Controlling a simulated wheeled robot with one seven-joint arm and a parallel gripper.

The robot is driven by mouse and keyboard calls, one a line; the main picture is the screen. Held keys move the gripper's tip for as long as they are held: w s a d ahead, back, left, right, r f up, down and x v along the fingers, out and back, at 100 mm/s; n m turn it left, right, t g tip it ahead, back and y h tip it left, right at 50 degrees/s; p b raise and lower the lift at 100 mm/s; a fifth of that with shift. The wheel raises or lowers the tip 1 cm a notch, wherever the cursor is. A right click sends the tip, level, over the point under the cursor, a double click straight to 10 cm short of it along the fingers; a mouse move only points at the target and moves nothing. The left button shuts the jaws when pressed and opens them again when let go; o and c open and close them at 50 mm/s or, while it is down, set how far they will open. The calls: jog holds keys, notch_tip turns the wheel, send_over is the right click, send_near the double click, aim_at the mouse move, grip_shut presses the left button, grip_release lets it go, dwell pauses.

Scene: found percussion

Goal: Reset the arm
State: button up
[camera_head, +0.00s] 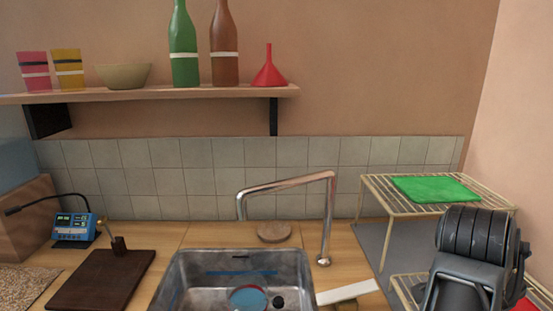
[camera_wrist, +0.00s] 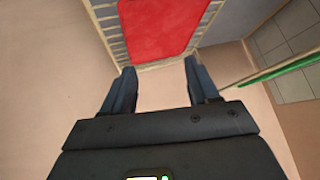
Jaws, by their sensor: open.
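My gripper (camera_wrist: 160,88) shows in the wrist view with its two dark fingers spread apart and nothing between them. Beyond the fingertips is a red flat board (camera_wrist: 157,25) on a slatted cream rack (camera_wrist: 111,38). In the head view my dark arm stands at the lower right, in front of the wire rack; the fingertips cannot be made out there.
A cream wire rack (camera_head: 383,193) with a green board (camera_head: 436,189) stands at the right. A metal sink (camera_head: 190,270) with a tall faucet (camera_head: 329,215) is in the middle. A dark board (camera_head: 95,283) and blue device (camera_head: 73,228) lie left. A shelf (camera_head: 200,94) holds bottles.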

jog(key=d+r+n+t+h, duration=0.3)
jog(key=d+n+t, duration=0.2)
jog(key=d, duration=0.2)
jog(key=s+a+f+n+t+y, duration=0.3)
jog(key=s+a+f+n+y, duration=0.15)
jog(key=s+n, duration=0.35)
jog(key=s+a+f+n+t+y, duration=0.3)
jog(key=s+a+f+n, duration=0.25)
jog(key=s, duration=0.45)
jog(key=s+a+r+m+y, duration=0.1)
jog(key=s+a, duration=0.4)
jog(key=s, duration=0.4)
jog(key=s+a+r+m+y, duration=0.1)
jog(key=s+a+y, duration=0.1)
jog(key=s+a, duration=0.4)
jog(key=s, duration=0.3)
jog(key=shift+m, duration=0.35)
jog(key=shift+s, duration=0.1)
jog(key=shift+c, duration=0.4)
